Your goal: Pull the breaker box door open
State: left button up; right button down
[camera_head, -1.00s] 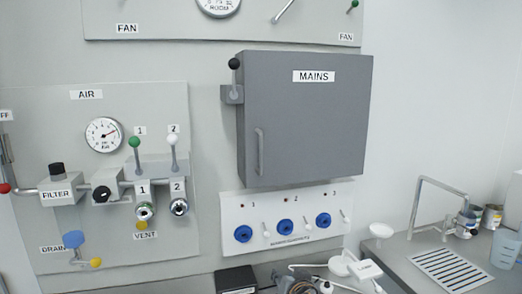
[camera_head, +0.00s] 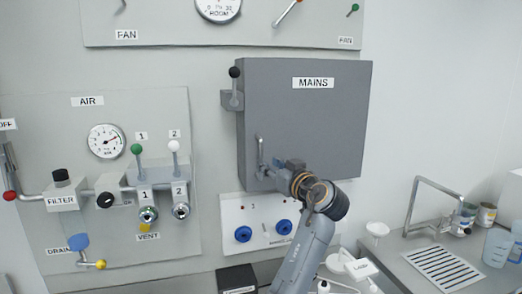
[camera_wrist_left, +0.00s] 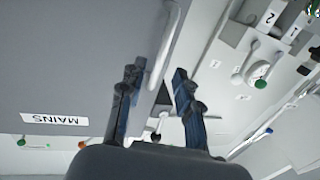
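The breaker box (camera_head: 312,120) is a grey box labelled MAINS on the wall, and its door looks shut. Its upright bar handle (camera_head: 261,150) is at the door's lower left. My left gripper (camera_head: 262,173) is at the handle's lower end in the head view, and its fingers are hard to make out there. In the left wrist view the fingers (camera_wrist_left: 158,75) are spread apart, with the handle (camera_wrist_left: 167,40) passing between them. Contact with the handle is not clear. The right gripper is not in view.
A black-knobbed lever (camera_head: 234,85) is on the box's left side. Below is a panel with blue sockets (camera_head: 243,234), partly hidden by my arm. The AIR panel (camera_head: 100,220) with valves is on the left. A counter with a drain grate (camera_head: 447,268) is at right.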

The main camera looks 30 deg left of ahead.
aim_at(262, 157)
pick_arm(q)
jog(key=p+x, duration=0.2)
jog(key=x, duration=0.2)
jog(key=shift+w+a+r, duration=0.15)
jog(key=shift+a+r, duration=0.05)
jog(key=shift+a, duration=0.1)
jog(key=shift+w+a+f, duration=0.25)
jog(key=shift+w+a, duration=0.1)
jog(key=shift+a, duration=0.25)
jog(key=shift+c, duration=0.4)
grip_shut()
